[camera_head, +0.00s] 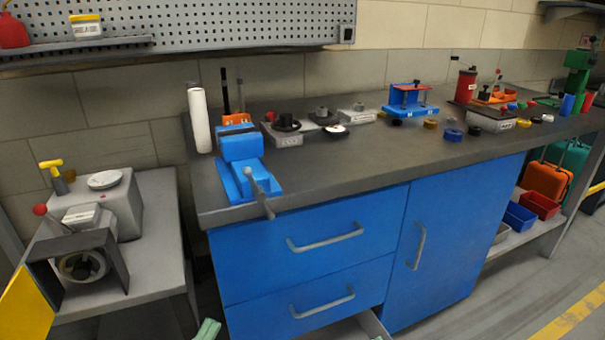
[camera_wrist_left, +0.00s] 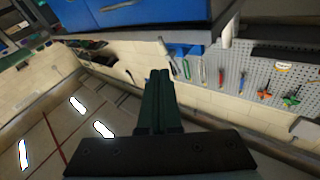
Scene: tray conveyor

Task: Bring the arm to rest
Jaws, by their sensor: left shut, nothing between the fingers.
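The fingers touch nothing that I can see. Most of the left arm is out of the head view.
The grey workbench (camera_head: 330,165) has blue drawers (camera_head: 290,255); a lower drawer (camera_head: 372,325) stands partly open. A blue vise (camera_head: 240,165) sits at its left corner. A side table (camera_head: 160,230) with a machine stands left. Open floor (camera_head: 500,300) lies right.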

